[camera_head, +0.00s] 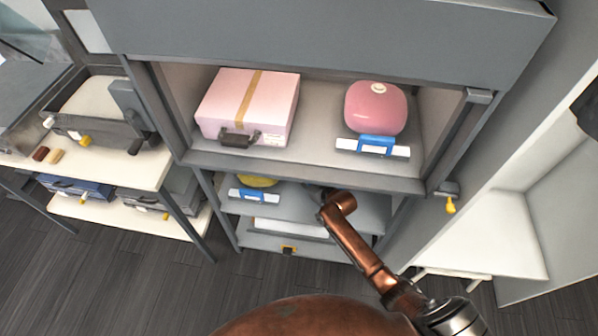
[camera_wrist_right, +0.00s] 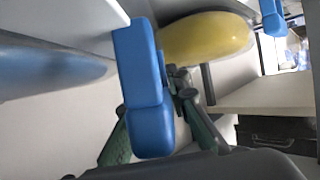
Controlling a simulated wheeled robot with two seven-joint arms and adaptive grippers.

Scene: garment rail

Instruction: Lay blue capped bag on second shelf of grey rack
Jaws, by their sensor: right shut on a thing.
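In the right wrist view, the blue bag (camera_wrist_right: 45,75) shows at the left edge as a smooth, blurred blue shape, partly cut off. A white strip with a blue handle (camera_wrist_right: 145,90) is beside it. My right gripper (camera_wrist_right: 152,100) is shut on this handle. In the head view my right arm reaches into the second level of the grey rack (camera_head: 290,170), where the gripper (camera_head: 328,200) is partly hidden; the blue bag cannot be made out there. The second shelf (camera_head: 285,206) shows below the upper compartment. My left gripper is not in view.
A yellow bag (camera_head: 257,182) with a blue-handled white strip stands at the left of the second shelf. Above are a pink box (camera_head: 245,105) and a pink bag (camera_head: 376,108). The upper compartment's front edge (camera_head: 300,176) overhangs my right gripper. A white bench (camera_head: 480,235) stands right.

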